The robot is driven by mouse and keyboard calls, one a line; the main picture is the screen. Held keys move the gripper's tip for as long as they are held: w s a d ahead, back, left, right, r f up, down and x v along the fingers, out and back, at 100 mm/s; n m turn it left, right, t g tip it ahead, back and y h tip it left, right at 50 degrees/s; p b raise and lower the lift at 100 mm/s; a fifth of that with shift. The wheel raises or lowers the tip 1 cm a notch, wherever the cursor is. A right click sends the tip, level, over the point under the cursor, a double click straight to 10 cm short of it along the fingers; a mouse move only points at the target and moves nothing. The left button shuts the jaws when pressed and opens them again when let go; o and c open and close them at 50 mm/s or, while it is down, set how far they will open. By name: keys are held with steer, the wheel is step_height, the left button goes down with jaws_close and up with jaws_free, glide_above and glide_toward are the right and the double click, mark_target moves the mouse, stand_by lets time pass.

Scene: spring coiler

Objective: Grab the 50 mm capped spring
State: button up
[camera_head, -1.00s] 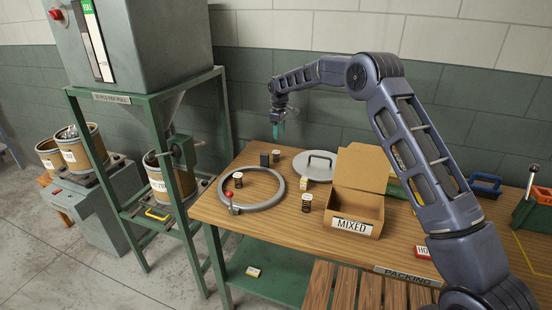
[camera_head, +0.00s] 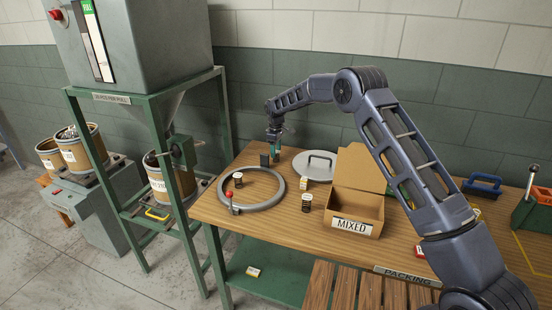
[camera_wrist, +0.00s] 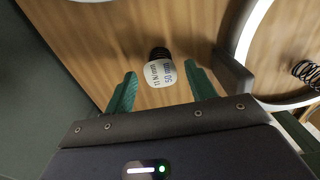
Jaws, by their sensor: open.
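The 50 mm capped spring (camera_wrist: 162,74) shows in the wrist view with a white cap marked "11 N/mm 50 mm" and dark coils beyond it. My gripper (camera_wrist: 160,70) is open, with one green finger on each side of the cap and a gap visible on both sides. In the head view my gripper (camera_head: 274,146) hangs over the far part of the wooden bench, and the spring there is mostly hidden by the fingers.
A dark block (camera_head: 264,160) stands close by the spring; it is near the right finger in the wrist view (camera_wrist: 233,72). A grey ring (camera_head: 270,203) lies nearer with a spring (camera_head: 238,181) inside. Another spring (camera_head: 306,202), a round lid (camera_head: 315,163) and the MIXED box (camera_head: 352,226) stand right.

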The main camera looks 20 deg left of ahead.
step_height(320, 180, down, 3)
steer(key=c, duration=1.1)
steer(key=shift+o, duration=0.2)
steer(key=shift+r, duration=0.15)
